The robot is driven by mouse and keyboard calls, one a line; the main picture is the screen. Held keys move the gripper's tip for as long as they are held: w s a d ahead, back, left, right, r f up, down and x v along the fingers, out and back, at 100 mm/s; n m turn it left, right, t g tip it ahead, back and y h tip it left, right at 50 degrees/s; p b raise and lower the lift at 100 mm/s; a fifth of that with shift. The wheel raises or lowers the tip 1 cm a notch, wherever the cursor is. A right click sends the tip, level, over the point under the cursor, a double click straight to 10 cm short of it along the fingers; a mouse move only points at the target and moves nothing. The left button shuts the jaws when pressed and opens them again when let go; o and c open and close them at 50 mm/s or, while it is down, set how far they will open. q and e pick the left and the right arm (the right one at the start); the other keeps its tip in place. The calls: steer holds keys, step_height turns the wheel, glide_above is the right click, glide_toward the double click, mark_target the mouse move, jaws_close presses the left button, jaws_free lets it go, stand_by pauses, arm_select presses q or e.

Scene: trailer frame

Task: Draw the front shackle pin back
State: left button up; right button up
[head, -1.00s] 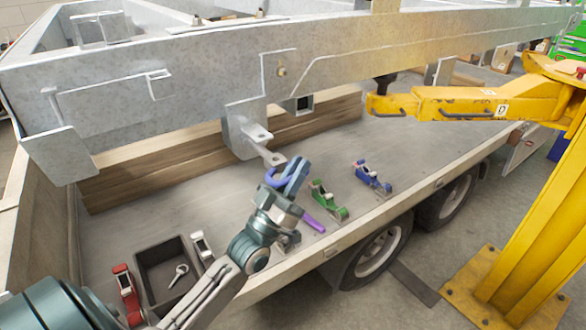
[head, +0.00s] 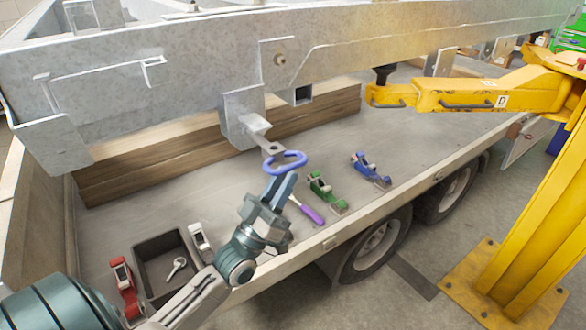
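A blue-violet ring (head: 287,157) shows by the lower end of a grey bracket arm (head: 262,137) that hangs from the galvanized trailer frame (head: 190,80). I cannot tell whether the ring is linked to the bracket, and no separate shackle pin can be made out. My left gripper (head: 286,178) is just below the ring, with its fingertips at or touching the ring's lower side. Its fingers look close together, but whether they grip the ring is unclear. My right gripper is not in view.
On the flat bed (head: 190,205) lie a purple-handled tool (head: 311,214), green (head: 327,193) and blue (head: 370,170) clamp-like devices, a red one (head: 124,283) and a white one (head: 200,240). A dark tray (head: 142,265) holds a key-like metal piece (head: 176,268). A yellow lift arm (head: 460,98) stands right.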

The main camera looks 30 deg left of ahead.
arm_select(q)
steer(key=b+v, duration=0.1)
steer(key=v, duration=0.4)
steer(key=shift+s+f, duration=0.2)
steer(key=shift+s, duration=0.15)
steer(key=shift+a+f, duration=0.1)
